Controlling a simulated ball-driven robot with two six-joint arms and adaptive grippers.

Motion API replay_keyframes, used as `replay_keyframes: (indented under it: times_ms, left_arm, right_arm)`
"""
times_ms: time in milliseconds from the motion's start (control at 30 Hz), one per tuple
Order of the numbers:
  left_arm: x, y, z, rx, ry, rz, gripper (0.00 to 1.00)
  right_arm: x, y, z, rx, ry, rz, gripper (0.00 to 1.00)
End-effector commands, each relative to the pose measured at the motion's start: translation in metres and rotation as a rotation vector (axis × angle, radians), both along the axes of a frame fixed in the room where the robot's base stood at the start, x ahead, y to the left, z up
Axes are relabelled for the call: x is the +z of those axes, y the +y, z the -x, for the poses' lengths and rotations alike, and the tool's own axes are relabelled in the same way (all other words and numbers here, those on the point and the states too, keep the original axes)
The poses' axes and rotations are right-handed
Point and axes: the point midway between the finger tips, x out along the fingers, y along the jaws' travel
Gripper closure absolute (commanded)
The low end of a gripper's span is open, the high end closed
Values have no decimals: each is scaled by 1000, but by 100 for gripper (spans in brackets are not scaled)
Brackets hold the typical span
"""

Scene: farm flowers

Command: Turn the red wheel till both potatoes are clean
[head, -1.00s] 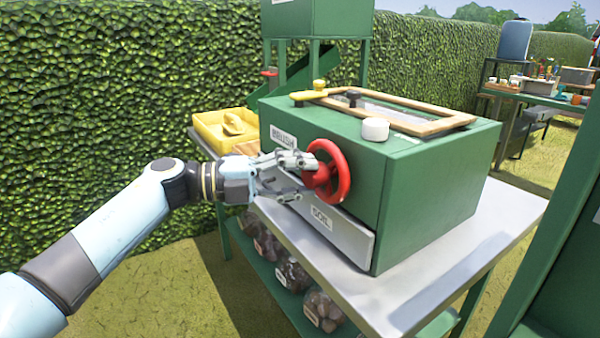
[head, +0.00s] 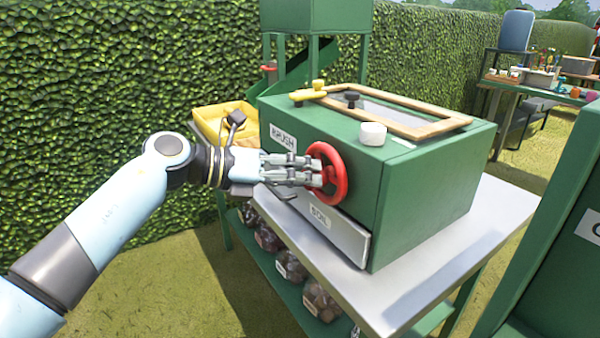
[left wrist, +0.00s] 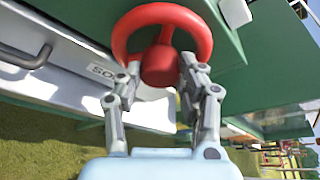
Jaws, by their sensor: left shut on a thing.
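The red wheel (head: 341,180) is on the front of the green box labelled BRUSH (head: 430,185). My left gripper (head: 318,172) is at the wheel, shut on its hub side. In the left wrist view the fingers (left wrist: 155,85) reach to the red wheel (left wrist: 205,35) from both sides of its hub. A wooden-framed window (head: 440,128) lies on top of the box; its inside is too small to read, and I see no potatoes. My right gripper is not in view.
A drawer labelled SOIL (head: 335,228) is below the wheel. A yellow tray (head: 208,127) stands behind my left arm. The metal tabletop (head: 440,265) is clear in front and right of the box. Several bags (head: 322,300) lie on the lower shelf.

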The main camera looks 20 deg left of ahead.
Motion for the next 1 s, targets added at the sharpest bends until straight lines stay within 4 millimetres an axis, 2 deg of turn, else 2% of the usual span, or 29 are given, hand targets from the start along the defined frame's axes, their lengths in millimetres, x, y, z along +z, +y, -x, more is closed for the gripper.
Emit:
replay_keyframes:
  times_ms: [700,733,900,1000]
  left_arm:
    - [-3,-1,2,-2,-37,-59,94]
    - [-3,-1,2,-2,-37,-59,58]
    - [-2,-1,1,-2,-40,-58,38]
    - [-1,-1,1,-1,-40,-57,38]
  right_arm:
    - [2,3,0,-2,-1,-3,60]
    - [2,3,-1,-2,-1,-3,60]
    - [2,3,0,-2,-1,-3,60]
    - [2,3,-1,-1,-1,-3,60]
